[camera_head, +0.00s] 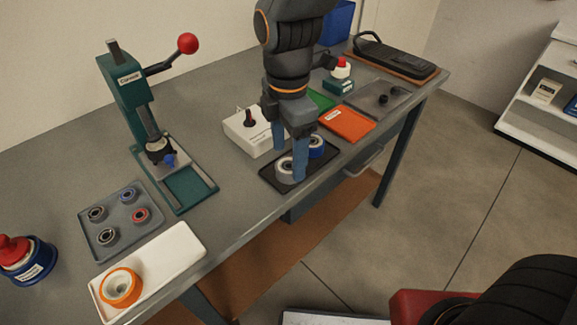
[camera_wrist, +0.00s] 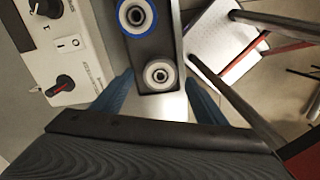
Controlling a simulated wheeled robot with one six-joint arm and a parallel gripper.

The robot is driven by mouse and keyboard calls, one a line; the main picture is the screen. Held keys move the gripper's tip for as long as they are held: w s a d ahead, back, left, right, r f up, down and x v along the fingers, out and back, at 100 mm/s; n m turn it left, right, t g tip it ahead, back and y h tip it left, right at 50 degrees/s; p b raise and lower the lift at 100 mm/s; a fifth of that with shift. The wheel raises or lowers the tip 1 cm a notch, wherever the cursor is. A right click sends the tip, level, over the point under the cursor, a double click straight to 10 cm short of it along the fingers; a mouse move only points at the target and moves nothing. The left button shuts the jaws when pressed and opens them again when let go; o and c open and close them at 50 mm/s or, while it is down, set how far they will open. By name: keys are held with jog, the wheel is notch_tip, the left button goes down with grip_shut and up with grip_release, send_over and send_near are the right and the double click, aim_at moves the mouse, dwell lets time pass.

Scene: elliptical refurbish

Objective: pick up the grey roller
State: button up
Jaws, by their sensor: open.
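The grey roller (camera_wrist: 159,75) sits at the near end of a narrow black tray (camera_wrist: 160,108), with a pale rim and a dark hub. In the head view the grey roller (camera_head: 284,172) is partly hidden behind one of my blue fingers. A blue roller (camera_wrist: 135,16) stands beside it in the same tray; it also shows in the head view (camera_head: 317,147). My gripper (camera_head: 289,162) points down over the tray, open, with its fingers on either side of the grey roller. In the wrist view the gripper (camera_wrist: 158,100) fingers are apart, with nothing held.
A white box with a knob (camera_head: 247,133) is close left of the tray. A green press (camera_head: 125,85), a grey tray of small rings (camera_head: 122,238) and a white tray with an orange roller (camera_head: 121,287) are further left.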

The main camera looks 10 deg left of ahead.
jog(key=shift+f, duration=1.2)
jog(key=c, duration=1.2)
jog(key=shift+o, duration=0.2)
jog(key=shift+r, duration=0.1)
